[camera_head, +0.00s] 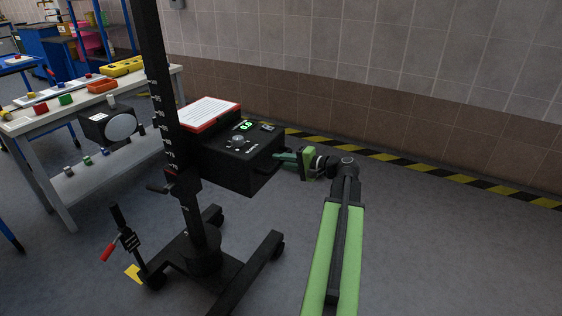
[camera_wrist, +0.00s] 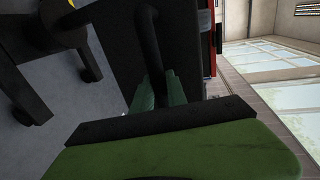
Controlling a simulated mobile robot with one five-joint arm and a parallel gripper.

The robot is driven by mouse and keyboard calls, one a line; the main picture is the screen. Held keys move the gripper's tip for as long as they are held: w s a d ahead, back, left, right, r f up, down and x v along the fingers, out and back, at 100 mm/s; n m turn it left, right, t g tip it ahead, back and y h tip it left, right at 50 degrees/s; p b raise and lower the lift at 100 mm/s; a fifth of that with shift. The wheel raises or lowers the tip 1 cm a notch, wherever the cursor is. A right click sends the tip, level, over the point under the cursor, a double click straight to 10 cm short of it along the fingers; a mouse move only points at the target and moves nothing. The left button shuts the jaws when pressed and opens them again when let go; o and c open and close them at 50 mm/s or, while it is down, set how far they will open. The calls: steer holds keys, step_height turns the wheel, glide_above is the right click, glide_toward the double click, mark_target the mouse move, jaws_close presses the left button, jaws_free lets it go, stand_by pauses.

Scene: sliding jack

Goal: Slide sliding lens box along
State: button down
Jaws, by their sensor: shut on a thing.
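The sliding lens box (camera_head: 225,165) is black, with a lit green display and a knob on its top panel. It sits on a tall black column (camera_head: 160,85) with white scale marks. A round pale lens (camera_head: 121,127) faces left on the far side of the column. My gripper (camera_head: 279,157) is at the box's right side, shut on its dark handle. In the wrist view, the handle (camera_wrist: 148,35) runs down between the green fingers of my gripper (camera_wrist: 160,92). The exact contact is partly hidden.
The column stands on a wheeled black base (camera_head: 240,278). A red-handled lever (camera_head: 107,250) is at lower left. A red-and-white board (camera_head: 208,113) lies on the box. A cluttered workbench (camera_head: 60,118) is at left. A tiled wall (camera_head: 400,90) is behind; floor at right is clear.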

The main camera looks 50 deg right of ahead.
step_height(320, 180, down, 9)
steer(key=b, duration=0.7)
steer(key=c, duration=1.3)
jaws_free()
steer(key=shift+r, duration=0.1)
steer(key=p+v, duration=0.3)
steer(key=v, duration=1.4)
steer(key=shift+s+p, duration=0.2)
steer(key=shift+p, duration=0.15)
